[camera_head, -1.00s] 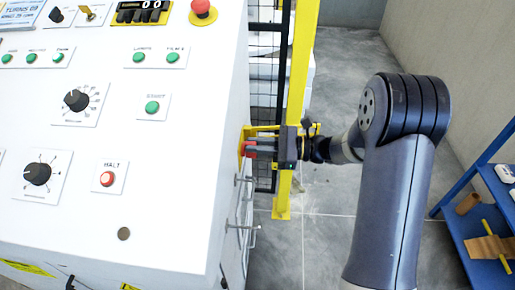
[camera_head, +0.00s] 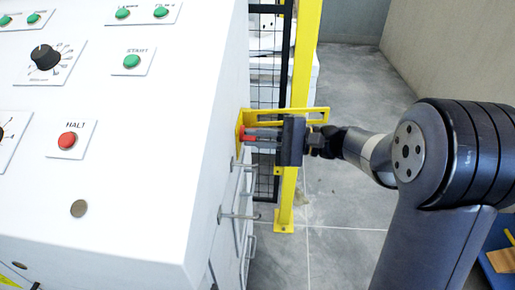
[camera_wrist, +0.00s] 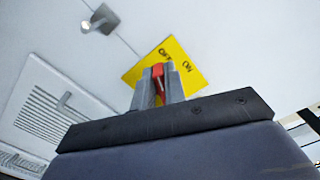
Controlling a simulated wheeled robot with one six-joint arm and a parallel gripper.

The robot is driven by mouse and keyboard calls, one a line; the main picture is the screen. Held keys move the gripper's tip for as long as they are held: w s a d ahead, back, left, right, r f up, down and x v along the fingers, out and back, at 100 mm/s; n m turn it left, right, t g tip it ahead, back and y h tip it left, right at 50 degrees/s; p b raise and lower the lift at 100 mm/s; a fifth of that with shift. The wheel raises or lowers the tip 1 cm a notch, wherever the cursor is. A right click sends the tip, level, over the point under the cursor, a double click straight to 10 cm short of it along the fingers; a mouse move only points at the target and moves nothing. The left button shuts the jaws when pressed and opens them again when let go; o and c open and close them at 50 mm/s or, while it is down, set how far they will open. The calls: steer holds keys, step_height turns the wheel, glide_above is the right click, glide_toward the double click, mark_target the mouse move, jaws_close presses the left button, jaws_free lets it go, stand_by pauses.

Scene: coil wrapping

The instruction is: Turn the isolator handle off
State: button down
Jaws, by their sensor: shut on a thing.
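The red isolator handle (camera_head: 249,135) is on the right side of the white control cabinet, in front of a yellow plate (camera_head: 239,127). In the wrist view the red handle (camera_wrist: 158,82) lies between my two grey fingers, and the yellow plate (camera_wrist: 191,58) behind it reads OFF and ON. The handle shows below the OFF word; its exact angle is partly hidden by the fingers. My gripper (camera_head: 262,137) reaches in from the right and is shut on the handle; its fingertips also show in the wrist view (camera_wrist: 158,72).
The white cabinet (camera_head: 150,190) fills the left, with knobs and buttons on its sloped top. Metal handles (camera_head: 238,216) stick out below the isolator. A yellow post (camera_head: 305,60) and black mesh fence stand just behind. Grey floor (camera_head: 345,85) is free to the right.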

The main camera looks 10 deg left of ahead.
steer(key=f+n+b, duration=0.1)
steer(key=n+b, duration=0.2)
steer(key=b, duration=0.1)
steer(key=shift+s+f, duration=0.1)
steer(key=shift+f, duration=0.05)
steer(key=shift+n+b, duration=0.8)
steer(key=shift+b, duration=0.1)
steer(key=c, duration=1.5)
jaws_free()
steer(key=shift+o, duration=0.2)
steer(key=d+p, duration=0.1)
steer(key=d, duration=0.9)
steer(key=shift+w+d+p, duration=0.3)
steer(key=shift+d+p, duration=0.05)
steer(key=shift+d, duration=0.05)
